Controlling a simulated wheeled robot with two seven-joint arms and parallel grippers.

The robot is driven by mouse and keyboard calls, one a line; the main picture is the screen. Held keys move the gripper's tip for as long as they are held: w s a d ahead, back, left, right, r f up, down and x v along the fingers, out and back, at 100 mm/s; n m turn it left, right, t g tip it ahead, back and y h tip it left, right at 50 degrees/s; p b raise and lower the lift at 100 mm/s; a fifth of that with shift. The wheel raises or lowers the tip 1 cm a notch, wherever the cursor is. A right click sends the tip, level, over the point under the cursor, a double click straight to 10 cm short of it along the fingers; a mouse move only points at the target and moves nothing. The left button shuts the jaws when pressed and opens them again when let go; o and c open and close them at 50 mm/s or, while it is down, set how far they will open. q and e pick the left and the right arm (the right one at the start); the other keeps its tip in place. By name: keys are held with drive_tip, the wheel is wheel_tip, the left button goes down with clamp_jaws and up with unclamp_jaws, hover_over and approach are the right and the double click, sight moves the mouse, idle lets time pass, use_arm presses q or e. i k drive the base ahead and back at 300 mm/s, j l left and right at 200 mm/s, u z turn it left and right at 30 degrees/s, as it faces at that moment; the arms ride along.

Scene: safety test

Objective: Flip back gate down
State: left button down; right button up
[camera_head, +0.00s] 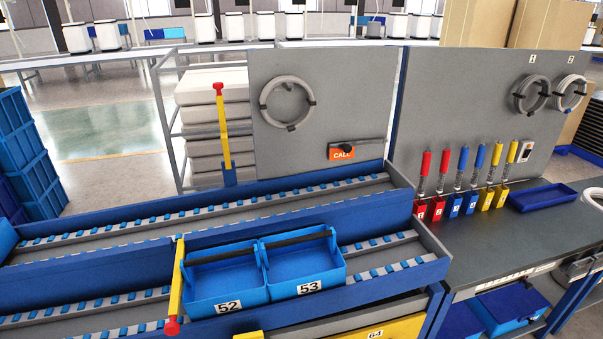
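The back gate (223,130) is a yellow bar with a red knob on top. It stands upright from a blue mount at the far edge of the rear roller lane (350,191). A second yellow bar, the front gate (176,285), is at the front lane, left of the blue bins. Its red knob is at the lower end, toward me. Neither of my grippers is in view.
Two blue bins, labelled 52 (223,284) and 53 (302,268), sit side by side on the front lane. A grey panel (300,75) with a coiled cable and an orange CALL sign stands behind the rear lane, right of the back gate. The rear lane looks empty.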

sight(217, 85)
drive_tip(key=u, duration=1.9)
drive_tip(key=l+z, duration=0.1)
drive_tip(key=z, duration=1.25)
drive_tip(key=i+j+u, duration=0.15)
drive_tip(key=j, duration=0.25)
drive_tip(key=i+j+u, duration=0.15)
drive_tip(key=j, duration=0.25)
drive_tip(key=i+j+u, duration=0.1)
drive_tip(key=j, duration=0.25)
drive_tip(key=i+j+u, duration=0.15)
drive_tip(key=j, duration=0.2)
drive_tip(key=i+j, duration=0.05)
